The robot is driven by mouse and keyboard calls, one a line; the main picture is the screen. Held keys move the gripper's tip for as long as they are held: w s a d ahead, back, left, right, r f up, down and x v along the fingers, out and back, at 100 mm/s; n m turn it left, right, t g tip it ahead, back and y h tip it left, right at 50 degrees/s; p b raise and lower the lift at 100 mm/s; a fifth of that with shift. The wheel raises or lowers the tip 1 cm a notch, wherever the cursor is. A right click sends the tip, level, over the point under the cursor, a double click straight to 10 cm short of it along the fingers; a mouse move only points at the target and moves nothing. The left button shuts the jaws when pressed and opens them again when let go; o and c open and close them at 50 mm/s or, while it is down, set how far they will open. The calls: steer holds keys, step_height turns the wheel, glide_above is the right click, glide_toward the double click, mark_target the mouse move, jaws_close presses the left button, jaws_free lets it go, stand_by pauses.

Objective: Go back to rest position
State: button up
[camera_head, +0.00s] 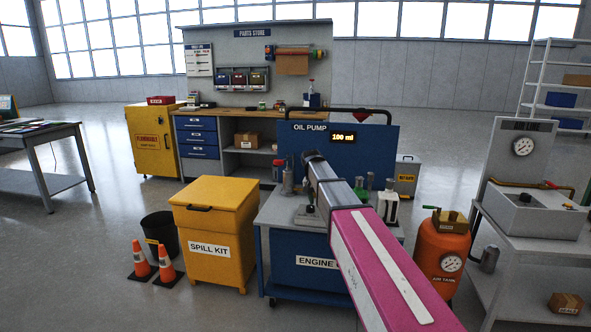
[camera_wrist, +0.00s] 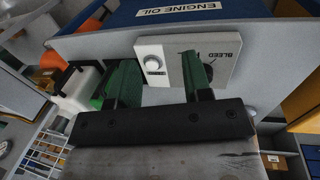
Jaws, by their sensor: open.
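My gripper (camera_wrist: 160,80) shows in the wrist view with its two green fingers apart and nothing visible between them. Beyond the fingers is a white panel (camera_wrist: 143,45) with a round button and the label BLEED. The right finger overlaps the panel and partly hides a dark part beside the label; I cannot tell if it touches. In the head view my pink and grey arm reaches forward over the engine oil cart (camera_head: 277,218), in front of the blue oil pump board (camera_head: 375,150), whose display reads 100 ml. The fingers are not clear in that view.
Bottles (camera_head: 388,203) stand on the cart right of my arm. A yellow spill kit (camera_head: 215,232), black bin (camera_head: 160,232) and orange cones (camera_head: 167,265) are left. An orange tank (camera_head: 442,255) and a grey bench (camera_head: 510,235) are right.

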steer(key=s+d+f, duration=0.3)
steer(key=s+f, duration=0.4)
steer(key=s, duration=0.3)
steer(key=s+d+f+n+y, duration=0.1)
steer(key=s+d+f, duration=0.2)
steer(key=s+f, duration=0.3)
steer(key=s+d+f+n+y, duration=0.1)
steer(key=s+d+f, duration=0.2)
steer(key=s+f, duration=0.4)
steer(key=s, duration=0.6)
steer(key=shift+s+d+f, duration=0.35)
steer(key=shift+s, duration=0.05)
